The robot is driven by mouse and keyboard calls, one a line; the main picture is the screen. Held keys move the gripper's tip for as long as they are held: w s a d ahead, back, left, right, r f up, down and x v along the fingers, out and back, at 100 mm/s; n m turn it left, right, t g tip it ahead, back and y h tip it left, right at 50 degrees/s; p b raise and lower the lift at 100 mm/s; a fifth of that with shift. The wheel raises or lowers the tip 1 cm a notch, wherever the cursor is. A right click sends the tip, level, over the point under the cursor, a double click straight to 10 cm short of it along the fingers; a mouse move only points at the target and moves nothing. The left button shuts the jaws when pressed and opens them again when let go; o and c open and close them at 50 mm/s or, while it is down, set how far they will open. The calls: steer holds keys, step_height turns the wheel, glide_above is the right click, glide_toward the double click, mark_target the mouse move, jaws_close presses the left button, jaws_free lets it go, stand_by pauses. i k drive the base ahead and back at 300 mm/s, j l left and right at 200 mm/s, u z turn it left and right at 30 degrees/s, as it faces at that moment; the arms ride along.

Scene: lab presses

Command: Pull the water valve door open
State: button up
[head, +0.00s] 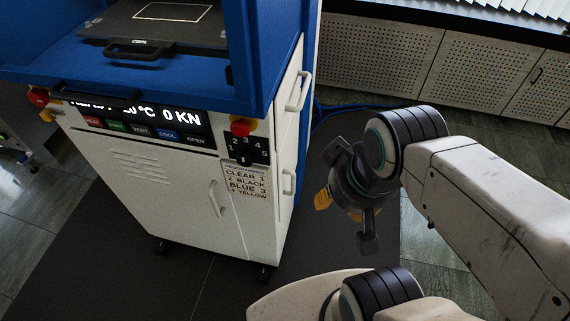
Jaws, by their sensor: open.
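A white press cabinet (180,205) with a blue upper frame stands at the left and centre. Its front door has a slim upright handle (214,198) and appears shut. The right side of the cabinet carries an upper handle (299,92) and a lower handle (288,183), on panels that also appear shut. No label marks the water valve door, so I cannot tell which panel it is. My gripper (345,218) is open and empty, right of the cabinet's side and apart from both handles. Its fingers point downward, with yellow showing on one.
A front panel (140,120) has lit labels, a display and a red knob (240,127). A black-handled plate (155,28) lies in the blue press opening. Perforated white cabinets (380,55) line the back wall.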

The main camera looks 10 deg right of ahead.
mark_target(287, 156)
steer(key=k+l, duration=0.15)
steer(key=k, duration=0.15)
steer(key=k+l+u, duration=0.1)
steer(key=k, duration=0.2)
steer(key=i+l+u, duration=0.2)
steer(key=l+u, duration=0.2)
steer(key=u, duration=0.3)
steer(key=i+l+u, duration=0.1)
steer(key=l+u, duration=0.35)
steer(key=u, duration=0.2)
steer(key=l+u, duration=0.5)
steer(key=u, duration=0.2)
steer(key=k+l+u, duration=0.1)
steer(key=l+u, duration=0.35)
steer(key=u, duration=0.2)
steer(key=k+l+u, duration=0.25)
steer(key=u, duration=0.45)
steer(key=k+l+u, duration=0.3)
steer(key=u, duration=0.4)
steer(key=k+l+u, duration=0.15)
steer(key=k+u, duration=0.2)
steer(key=u, duration=0.3)
steer(key=k+j+u, duration=0.1)
steer(key=k+u, duration=0.2)
steer(key=u, duration=0.4)
